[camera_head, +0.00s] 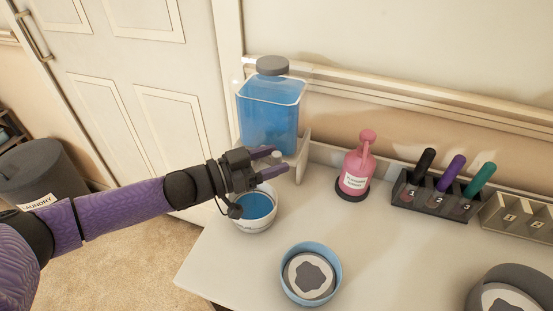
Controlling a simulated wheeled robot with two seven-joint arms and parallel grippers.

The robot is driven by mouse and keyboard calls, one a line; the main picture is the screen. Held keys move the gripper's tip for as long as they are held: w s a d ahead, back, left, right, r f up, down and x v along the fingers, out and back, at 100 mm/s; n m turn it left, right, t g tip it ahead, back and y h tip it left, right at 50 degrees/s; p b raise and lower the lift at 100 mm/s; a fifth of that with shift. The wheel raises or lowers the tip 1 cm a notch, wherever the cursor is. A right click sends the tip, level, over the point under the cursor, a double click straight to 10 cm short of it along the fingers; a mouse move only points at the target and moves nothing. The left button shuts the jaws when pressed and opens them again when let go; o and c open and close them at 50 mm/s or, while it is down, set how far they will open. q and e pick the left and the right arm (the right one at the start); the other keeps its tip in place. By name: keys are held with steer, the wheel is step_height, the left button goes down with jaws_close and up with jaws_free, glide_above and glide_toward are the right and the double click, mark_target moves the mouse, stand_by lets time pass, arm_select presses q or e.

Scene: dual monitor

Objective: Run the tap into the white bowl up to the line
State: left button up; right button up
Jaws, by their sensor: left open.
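A clear dispenser tank (269,117) with blue liquid and a grey lid stands at the back left of the counter. Its tap (277,157) shows as a small pale knob low on the front. The white bowl (252,222) stands below it with blue liquid inside; my gripper partly hides the bowl, and I cannot make out the line. My left gripper (274,164) is open at the tap, with its fingers above and below the knob; I cannot tell if they touch it. My right gripper is not in view.
A blue bowl (338,262) with a grey patterned inside is at the front. A pink bottle (356,170), a dark rack (432,203) with three markers and a beige numbered block (515,220) stand behind. A dark bowl (483,290) is front right. The middle counter (400,255) is clear.

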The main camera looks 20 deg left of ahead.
arm_select(q)
steer(key=shift+w+d, duration=0.35)
steer(key=shift+d, duration=0.05)
jaws_close()
steer(key=y+p, duration=0.1)
steer(key=n+t+p, duration=0.1)
steer(key=w+r+n+t+y+p, duration=0.1)
steer(key=shift+d+y+p, duration=0.25)
steer(key=shift+y+p, duration=0.05)
steer(key=shift+p, duration=0.1)
steer(key=shift+w+a+f+n+t+y+p, duration=0.1)
steer(key=shift+w+f+n+t+y+p, duration=0.1)
steer(key=shift+n+t+y+p, duration=0.25)
steer(key=shift+w+f+n+t+y+p, duration=0.2)
steer(key=shift+n+t+y, duration=0.2)
steer(key=shift+y, duration=0.25)
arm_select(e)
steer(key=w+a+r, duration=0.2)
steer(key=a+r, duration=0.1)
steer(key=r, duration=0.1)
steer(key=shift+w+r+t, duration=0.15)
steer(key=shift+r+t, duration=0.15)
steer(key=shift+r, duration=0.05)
arm_select(q)
steer(key=shift+c, duration=0.3)
jaws_free()
steer(key=shift+o, duration=0.3)
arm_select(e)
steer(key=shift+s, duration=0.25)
